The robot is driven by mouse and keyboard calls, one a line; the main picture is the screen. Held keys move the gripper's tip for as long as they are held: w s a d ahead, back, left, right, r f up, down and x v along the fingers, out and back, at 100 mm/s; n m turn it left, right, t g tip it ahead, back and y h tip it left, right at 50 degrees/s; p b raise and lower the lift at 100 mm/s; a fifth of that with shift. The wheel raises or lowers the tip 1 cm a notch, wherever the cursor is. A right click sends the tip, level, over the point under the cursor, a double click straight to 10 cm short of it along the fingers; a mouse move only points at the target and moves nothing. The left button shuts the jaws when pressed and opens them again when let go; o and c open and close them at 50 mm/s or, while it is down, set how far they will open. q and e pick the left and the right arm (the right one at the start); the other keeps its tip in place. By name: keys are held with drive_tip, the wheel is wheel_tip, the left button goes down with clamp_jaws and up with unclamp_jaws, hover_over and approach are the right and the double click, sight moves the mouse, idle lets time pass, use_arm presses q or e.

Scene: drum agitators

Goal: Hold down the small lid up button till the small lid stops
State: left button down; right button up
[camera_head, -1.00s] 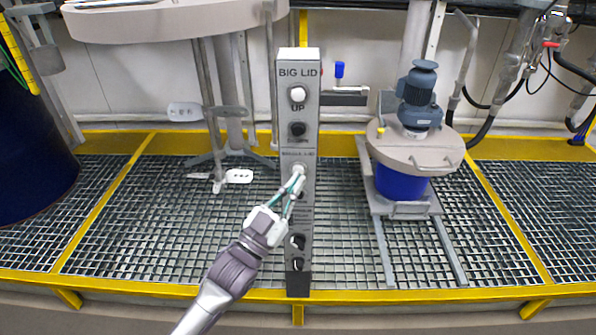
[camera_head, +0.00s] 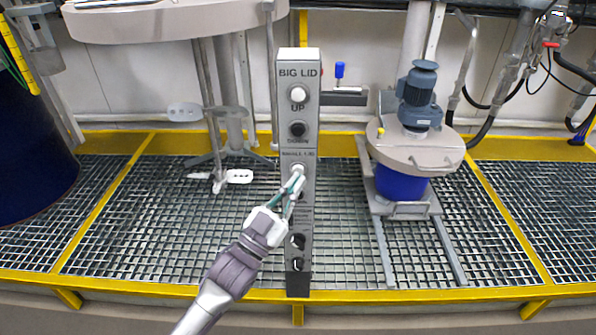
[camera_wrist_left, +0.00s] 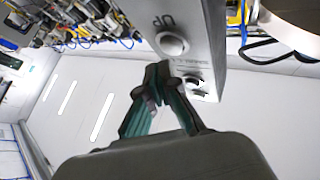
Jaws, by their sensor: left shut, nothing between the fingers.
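The grey control post (camera_head: 295,220) stands upright in the middle of the head view. Its upper section reads BIG LID; the section label below is small and blurred. The white small lid up button (camera_head: 298,168) is just above my left gripper (camera_head: 297,180), which is shut and empty at the post's face. The left wrist view shows the white UP button (camera_wrist_left: 172,43) right by the fingertips (camera_wrist_left: 160,68); I cannot tell whether they touch. The small lid (camera_head: 418,155), with a blue-grey motor on top, sits on the blue drum (camera_head: 402,187). My right gripper is out of view.
The white BIG LID up button (camera_head: 297,94) and a black down button (camera_head: 297,129) are higher on the post. A big lid (camera_head: 170,22) with an agitator hangs at the back left. A dark blue drum (camera_head: 30,150) stands at far left. Grating with yellow edges covers the floor.

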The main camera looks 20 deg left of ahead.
use_arm(q)
drive_tip(key=shift+w, duration=0.1)
drive_tip(key=shift+w+a, duration=0.1)
drive_tip(key=shift+w, duration=0.2)
